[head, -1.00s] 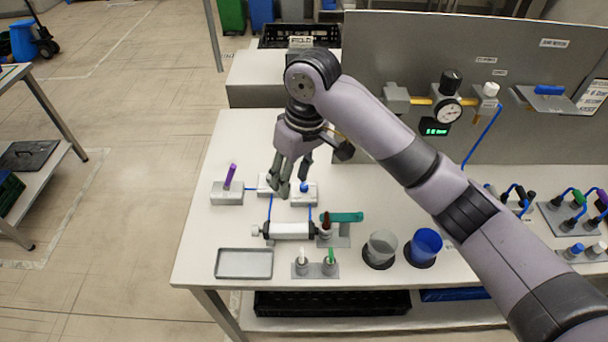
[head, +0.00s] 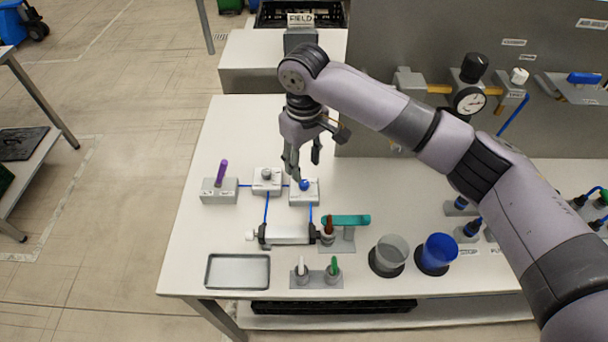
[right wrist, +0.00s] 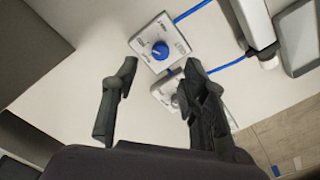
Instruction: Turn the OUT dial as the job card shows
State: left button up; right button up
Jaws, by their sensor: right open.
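Two small grey dial boxes stand on the white bench. One has a blue knob (head: 304,185); the other has a grey knob (head: 267,173). In the right wrist view the blue knob (right wrist: 160,50) sits on a plate with small print that I cannot read surely, so I cannot tell which is OUT. My right gripper (head: 305,165) is open and empty, pointing down just above and behind the blue-knob box. In the right wrist view its fingers (right wrist: 161,75) are apart, with the blue knob ahead of the gap. The grey-knob box is partly hidden by a finger. I cannot make out a job card.
A box with a purple lever (head: 221,172) stands left, joined by blue tubes. In front are a white cylinder (head: 287,234), a teal-handled valve (head: 346,220), a metal tray (head: 237,272) and two cups (head: 390,255). A grey panel with a gauge (head: 469,100) stands behind.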

aim_at(304, 183)
notch_tip(304, 183, down, 4)
jog(key=shift+f, duration=0.25)
jog(key=shift+f+p, duration=0.3)
jog(key=shift+f, duration=0.5)
pick_arm(q)
jog(key=shift+w+r, duration=0.4)
pick_arm(e)
grip_shut()
